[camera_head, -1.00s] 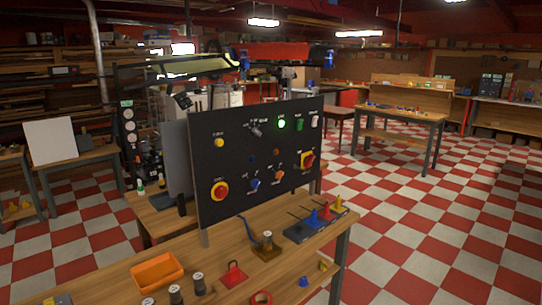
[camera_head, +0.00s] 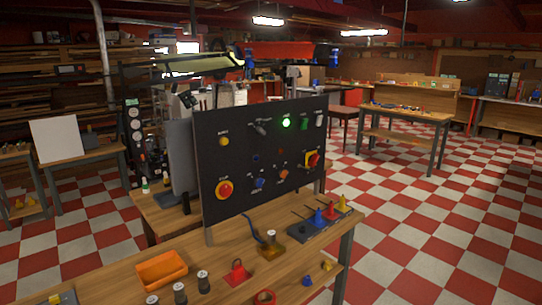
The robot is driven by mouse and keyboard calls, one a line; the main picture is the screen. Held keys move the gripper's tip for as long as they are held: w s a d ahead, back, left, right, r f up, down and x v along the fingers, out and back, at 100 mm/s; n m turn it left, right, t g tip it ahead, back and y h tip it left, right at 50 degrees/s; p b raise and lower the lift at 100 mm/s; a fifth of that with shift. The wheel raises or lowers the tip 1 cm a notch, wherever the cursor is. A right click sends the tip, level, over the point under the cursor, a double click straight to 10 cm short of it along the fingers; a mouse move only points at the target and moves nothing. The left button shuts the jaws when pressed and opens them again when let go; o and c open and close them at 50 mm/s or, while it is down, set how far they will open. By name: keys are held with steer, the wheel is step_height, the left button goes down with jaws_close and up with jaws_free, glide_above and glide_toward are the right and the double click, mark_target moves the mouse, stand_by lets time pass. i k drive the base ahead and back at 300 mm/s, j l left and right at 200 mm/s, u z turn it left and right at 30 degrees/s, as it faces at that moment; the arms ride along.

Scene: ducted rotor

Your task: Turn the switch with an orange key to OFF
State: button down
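A black control panel (camera_head: 242,177) stands upright on a wooden bench. Near its lower middle are a switch with an orange key (camera_head: 283,173) and, to its left, a switch with a blue key (camera_head: 259,183). The labels around both are too small to read, so I cannot tell the orange key's position. My gripper is not recognisable in this view.
The panel also bears a red button on yellow (camera_head: 224,189), a red-yellow rotary switch (camera_head: 312,159), a lit green lamp (camera_head: 286,123) and a yellow lamp (camera_head: 224,142). An orange tray (camera_head: 162,270) and small parts lie on the bench (camera_head: 120,288). Checkered floor is free at right.

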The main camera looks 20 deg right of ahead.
mark_target(283, 174)
steer(key=i+l+z, duration=0.2)
steer(key=i+l, duration=0.55)
steer(key=i+l+z, duration=0.2)
steer(key=i+l, duration=0.5)
steer(key=i, duration=0.05)
